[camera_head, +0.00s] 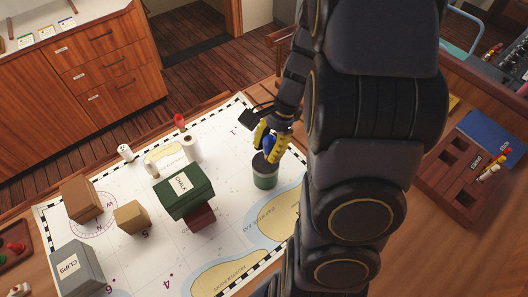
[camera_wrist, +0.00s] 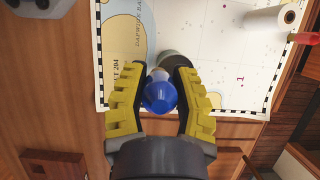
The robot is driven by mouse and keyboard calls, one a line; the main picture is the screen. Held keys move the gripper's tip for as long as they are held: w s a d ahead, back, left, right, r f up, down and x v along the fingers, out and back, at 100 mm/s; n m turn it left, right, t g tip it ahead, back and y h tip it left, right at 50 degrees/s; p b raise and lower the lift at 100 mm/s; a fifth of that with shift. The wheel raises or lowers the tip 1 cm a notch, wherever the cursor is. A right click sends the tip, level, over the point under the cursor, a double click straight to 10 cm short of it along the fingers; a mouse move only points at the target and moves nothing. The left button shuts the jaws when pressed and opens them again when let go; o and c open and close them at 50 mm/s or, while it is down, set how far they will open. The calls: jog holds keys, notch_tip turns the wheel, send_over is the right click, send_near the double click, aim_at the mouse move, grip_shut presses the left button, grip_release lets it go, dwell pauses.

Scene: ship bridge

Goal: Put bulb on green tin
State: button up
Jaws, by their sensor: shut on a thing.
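My gripper (camera_head: 270,137) has yellow-padded fingers and is shut on a blue bulb (camera_head: 268,143). In the wrist view the bulb (camera_wrist: 160,96) sits between the two fingers (camera_wrist: 161,75), its paler end pointing away from the camera. The green tin (camera_head: 265,178) stands upright on the chart, with a dark top and a pale band. The bulb is at the tin's top in the head view; I cannot tell whether they touch. In the wrist view the tin (camera_wrist: 177,58) is partly hidden behind the bulb and right finger.
A dark green box labelled VTHO (camera_head: 184,192) stands on a red-brown block left of the tin.

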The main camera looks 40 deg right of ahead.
jog(key=w+f, duration=0.1)
jog(key=w+d+f, duration=0.1)
jog(key=f, duration=0.1)
jog(key=w+d+f, duration=0.1)
jog(key=shift+w+f, duration=0.2)
jog(key=shift+f, duration=1.8)
jog(key=shift+f, duration=0.1)
jog(key=o, duration=0.8)
jog(key=shift+o, duration=0.2)
